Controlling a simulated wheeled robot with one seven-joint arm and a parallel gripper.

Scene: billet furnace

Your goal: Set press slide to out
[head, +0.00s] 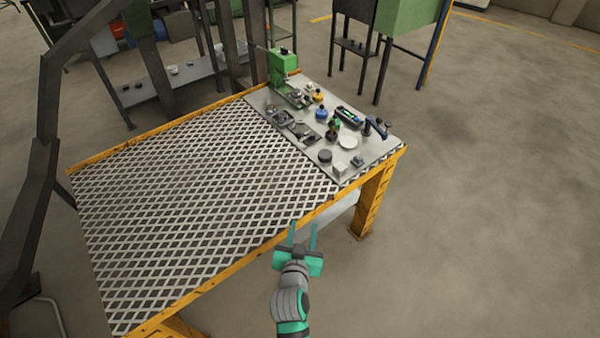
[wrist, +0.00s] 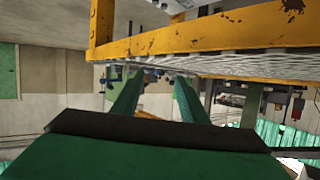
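The green press (head: 283,68) stands at the far end of the grey work plate on the yellow-edged table. A slide-like part (head: 296,97) lies at its foot; it is too small to tell whether it is in or out. My gripper (head: 304,228) is in front of the table's near edge, well apart from the press. Its two teal fingers are spread with nothing between them. In the wrist view the open fingers (wrist: 156,97) point past the yellow table edge (wrist: 200,32), and I cannot make out the press there.
The work plate (head: 376,154) also carries a white round dish (head: 348,142), a blue knob-like part (head: 321,114), a dark round part (head: 325,156) and several other small items. The grating tabletop (head: 190,190) is bare. A dark frame post (head: 45,150) stands at left. The floor at right is clear.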

